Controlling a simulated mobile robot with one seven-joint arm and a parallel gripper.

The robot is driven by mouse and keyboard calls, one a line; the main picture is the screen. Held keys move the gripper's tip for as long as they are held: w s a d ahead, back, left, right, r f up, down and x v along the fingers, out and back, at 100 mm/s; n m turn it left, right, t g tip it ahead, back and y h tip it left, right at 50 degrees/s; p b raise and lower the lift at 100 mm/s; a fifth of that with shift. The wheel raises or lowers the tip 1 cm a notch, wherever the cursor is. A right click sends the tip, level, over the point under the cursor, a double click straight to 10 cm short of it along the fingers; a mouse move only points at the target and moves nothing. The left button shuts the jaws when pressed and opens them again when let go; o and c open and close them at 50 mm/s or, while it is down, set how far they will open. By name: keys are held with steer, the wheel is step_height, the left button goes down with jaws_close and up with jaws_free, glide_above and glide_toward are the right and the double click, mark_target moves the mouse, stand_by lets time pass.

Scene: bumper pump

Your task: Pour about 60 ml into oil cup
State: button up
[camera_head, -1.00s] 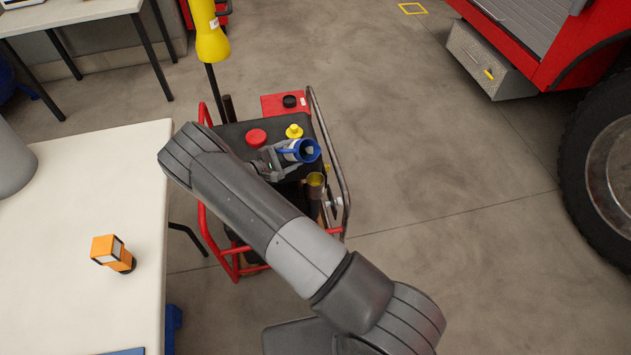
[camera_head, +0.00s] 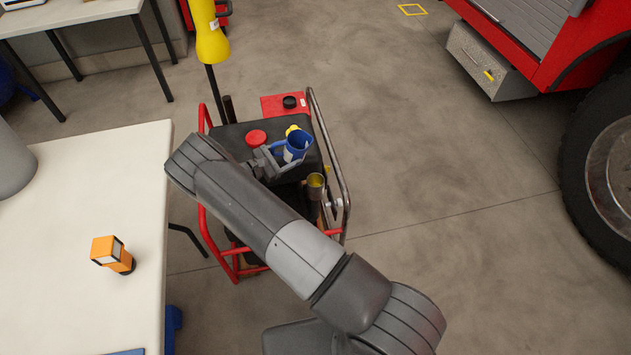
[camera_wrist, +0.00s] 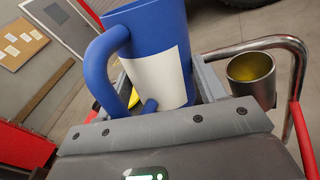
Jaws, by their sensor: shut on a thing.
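My gripper (camera_head: 276,157) is shut on a blue jug (camera_head: 297,143) with a white label and a blue handle. It holds the jug above the dark top of the red-framed pump. In the wrist view the jug (camera_wrist: 165,60) fills the middle, nearly upright with a slight tilt. The oil cup (camera_head: 315,181) is a small metal cup with yellow inside, on the pump's right side, just below and right of the jug in the head view. It also shows in the wrist view (camera_wrist: 251,78), right of the jug and apart from it. The jug's contents are hidden.
The pump has a red cap (camera_head: 256,137), a yellow cap (camera_head: 293,130) partly behind the jug, and a black cap (camera_head: 289,102). A metal rail (camera_head: 331,150) runs along its right side. A white table (camera_head: 90,200) with an orange device (camera_head: 112,253) stands left.

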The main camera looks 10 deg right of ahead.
steer(key=shift+w+a+f+n+h+b, duration=0.15)
steer(key=shift+w+f+n, duration=0.1)
steer(key=shift+n, duration=0.65)
steer(key=shift+w+a+f+n+h+b, duration=0.15)
steer(key=shift+w+f+n, duration=0.1)
steer(key=shift+n, duration=0.65)
